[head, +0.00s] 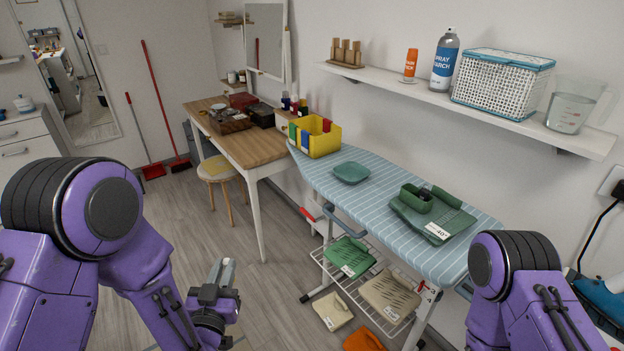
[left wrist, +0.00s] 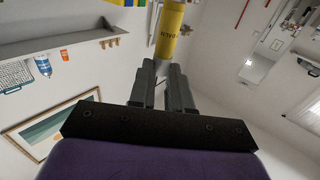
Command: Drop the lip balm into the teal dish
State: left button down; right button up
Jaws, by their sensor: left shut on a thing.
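The teal dish (head: 351,172) lies on the striped ironing board (head: 330,190), toward its far left part. My left gripper (head: 226,272) is low in front of the board, over the floor side, well apart from the dish. In the left wrist view my left gripper (left wrist: 164,68) is shut on the lip balm (left wrist: 171,28), a yellow tube with dark lettering at its fingertips. I cannot make out the lip balm in the head view. My right arm shows at lower right, but its gripper is out of view.
A yellow bin (head: 320,138) stands behind the dish. A wire rack (head: 345,275) with folded cloths is below. A wall shelf (head: 500,110) hangs above.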

aim_at(346, 174)
jog(key=u, duration=1.85)
jog(key=i, duration=1.75)
jog(key=z, duration=3.2)
